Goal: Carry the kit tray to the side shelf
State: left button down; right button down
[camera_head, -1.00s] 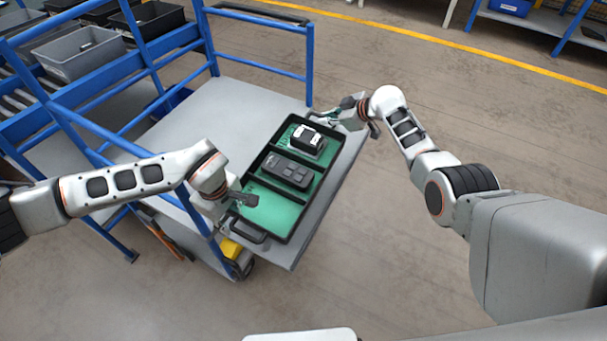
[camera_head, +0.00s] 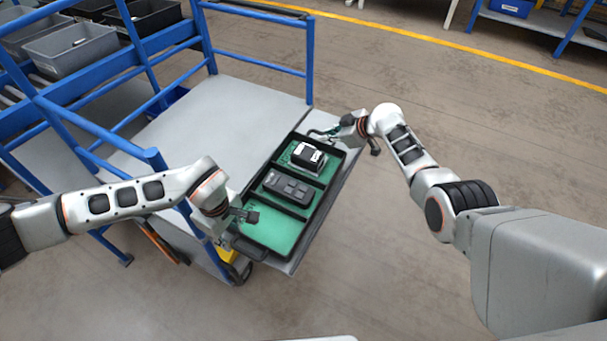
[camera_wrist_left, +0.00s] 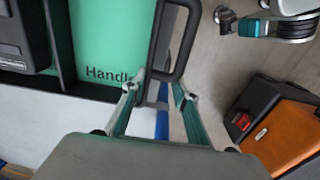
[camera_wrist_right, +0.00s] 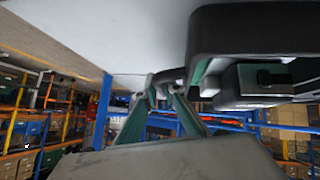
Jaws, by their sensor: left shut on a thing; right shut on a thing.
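The kit tray (camera_head: 270,232) is black with green-lined compartments, at the near right side of a grey-topped cart (camera_head: 235,110). It holds a black-and-white device (camera_head: 308,158) at the far end and a dark grey case (camera_head: 288,189) in the middle; the near compartment is bare. My left gripper (camera_head: 246,215) is shut on the near handle, which shows in the left wrist view (camera_wrist_left: 176,40). My right gripper (camera_head: 343,131) is shut on the far handle, partly hidden, in the right wrist view (camera_wrist_right: 165,78). I cannot tell whether the tray touches the cart top.
Blue rails (camera_head: 255,35) edge the cart's back and left. Grey bins (camera_head: 80,45) stand on a blue rack at upper left. A blue shelf (camera_head: 545,22) with a blue bin stands at upper right, beyond a yellow floor line. The floor (camera_head: 440,110) between is clear.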

pick_arm(q)
jog(key=c, duration=1.6)
grip_release()
jog(key=shift+w+d+r, duration=0.1)
jog(key=shift+w, duration=0.15)
pick_arm(e)
jog(key=c, duration=2.2)
grip_release()
jog(key=shift+s+a+f, duration=0.2)
jog(key=shift+a, duration=0.1)
pick_arm(q)
jog(key=shift+s, duration=0.2)
pick_arm(e)
jog(key=shift+o, duration=0.2)
jog(key=shift+w+d+r, duration=0.1)
jog(key=shift+d+r, duration=0.05)
jog(key=shift+r, duration=0.05)
jog(key=shift+d, duration=0.15)
pick_arm(q)
jog(key=shift+s+r, duration=0.2)
jog(key=shift+r, duration=2.8)
jog(key=shift+s+r, duration=0.15)
jog(key=shift+r, duration=2.85)
pick_arm(e)
jog(key=v, duration=1.2)
